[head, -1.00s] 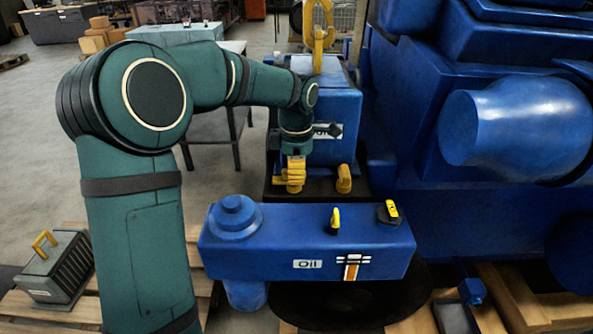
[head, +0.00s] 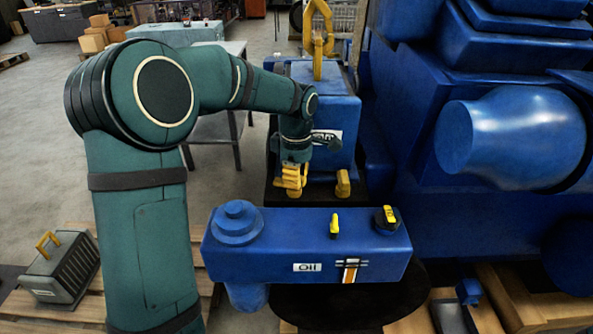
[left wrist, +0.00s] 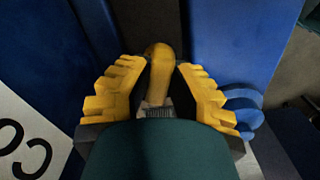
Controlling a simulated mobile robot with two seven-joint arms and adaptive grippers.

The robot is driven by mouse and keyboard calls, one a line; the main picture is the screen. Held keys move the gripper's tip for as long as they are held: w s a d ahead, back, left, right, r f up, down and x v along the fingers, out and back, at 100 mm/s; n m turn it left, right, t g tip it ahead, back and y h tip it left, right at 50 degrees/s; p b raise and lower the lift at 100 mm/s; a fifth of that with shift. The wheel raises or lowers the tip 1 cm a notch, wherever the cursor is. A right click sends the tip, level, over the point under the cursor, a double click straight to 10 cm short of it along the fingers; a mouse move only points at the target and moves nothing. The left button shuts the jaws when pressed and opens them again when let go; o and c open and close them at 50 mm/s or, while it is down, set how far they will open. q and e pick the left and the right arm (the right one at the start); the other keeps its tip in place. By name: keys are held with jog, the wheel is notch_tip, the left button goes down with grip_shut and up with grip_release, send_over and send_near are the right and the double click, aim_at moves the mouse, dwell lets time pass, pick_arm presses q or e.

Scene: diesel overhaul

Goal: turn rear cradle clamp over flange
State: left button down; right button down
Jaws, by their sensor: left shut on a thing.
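My left gripper (head: 292,180), with yellow stepped fingers, is at the lower left front of a blue unit (head: 318,97). It is shut on a yellow clamp, taken as the rear cradle clamp (left wrist: 158,65), which stands between the fingers in the left wrist view (left wrist: 160,95). In the head view the gripper hides this clamp. A second yellow clamp (head: 343,184) stands free to the right on the black cradle base (head: 318,198). I cannot tell whether the held clamp lies over the flange. My right gripper is not in view.
A blue oil tank (head: 280,267) with yellow-topped fittings lies close in front of the clamps. The large blue engine (head: 430,200) stands close on the right. A yellow hook (head: 318,40) is above the unit. A grey box (head: 60,268) sits on the pallet at left.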

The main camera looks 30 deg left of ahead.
pick_arm(q)
jog(key=m+p, duration=0.1)
jog(key=m, duration=0.1)
jog(key=m+p, duration=0.1)
jog(key=m, duration=0.1)
jog(key=shift+s+m, duration=0.2)
jog(key=shift+m, duration=0.1)
jog(key=m+p, duration=0.2)
jog(key=m, duration=0.2)
jog(key=shift+s+m, duration=0.1)
jog(key=shift+m, duration=0.2)
jog(key=shift+s+a+f+m+p, duration=0.1)
jog(key=shift+m+p, duration=0.35)
jog(key=shift+m, duration=0.7)
jog(key=shift+f+m+p, duration=0.1)
jog(key=shift+m+p, duration=0.3)
jog(key=shift+m, duration=0.75)
jog(key=c, duration=0.9)
grip_release()
jog(key=shift+o, duration=0.2)
jog(key=shift+r, duration=0.1)
jog(key=shift+r, duration=0.1)
